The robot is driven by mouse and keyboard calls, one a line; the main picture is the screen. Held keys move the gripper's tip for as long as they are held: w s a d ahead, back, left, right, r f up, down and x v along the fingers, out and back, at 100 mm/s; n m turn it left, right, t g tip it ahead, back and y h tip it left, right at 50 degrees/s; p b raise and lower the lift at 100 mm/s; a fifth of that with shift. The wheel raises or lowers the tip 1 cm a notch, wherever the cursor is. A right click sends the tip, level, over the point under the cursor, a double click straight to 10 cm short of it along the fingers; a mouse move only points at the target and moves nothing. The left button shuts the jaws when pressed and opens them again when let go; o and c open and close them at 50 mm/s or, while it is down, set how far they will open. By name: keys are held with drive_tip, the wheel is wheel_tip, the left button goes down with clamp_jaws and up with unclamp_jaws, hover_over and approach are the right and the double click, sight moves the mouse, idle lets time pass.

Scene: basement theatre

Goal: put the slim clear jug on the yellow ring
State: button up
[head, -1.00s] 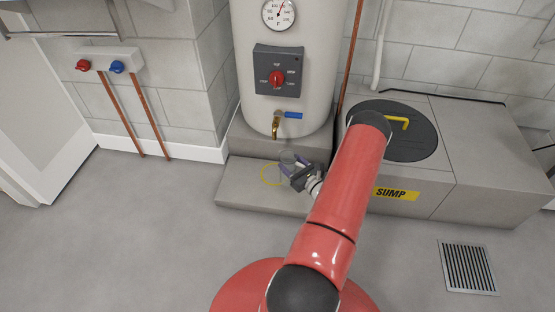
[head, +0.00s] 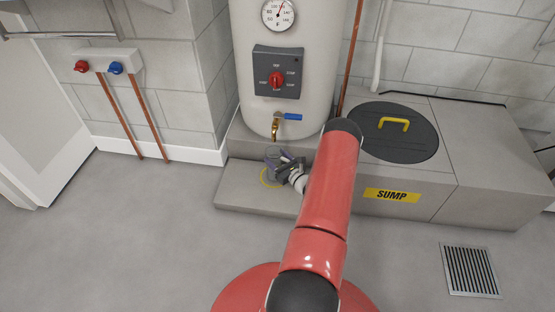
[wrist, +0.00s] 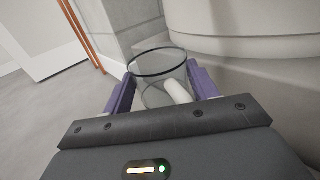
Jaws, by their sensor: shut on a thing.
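The slim clear jug (wrist: 158,64) is upright between the purple fingers of my gripper (wrist: 158,84) in the wrist view. My gripper is shut on it. In the head view the jug (head: 271,166) is small and see-through, at the tip of my gripper (head: 276,163). The yellow ring (head: 264,178) is marked on the low grey step, and its left part shows around the jug's lower end. The gripper hides its right part. I cannot tell whether the jug's base touches the step.
A brass tap with a blue lever (head: 287,116) juts from the white tank (head: 310,50) just above and behind the jug. The grey sump box (head: 410,185) stands to the right. The step's left part (head: 240,185) and the floor in front are clear.

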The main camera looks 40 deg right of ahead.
drive_tip(key=shift+f, duration=0.1)
drive_tip(key=o, duration=1.5)
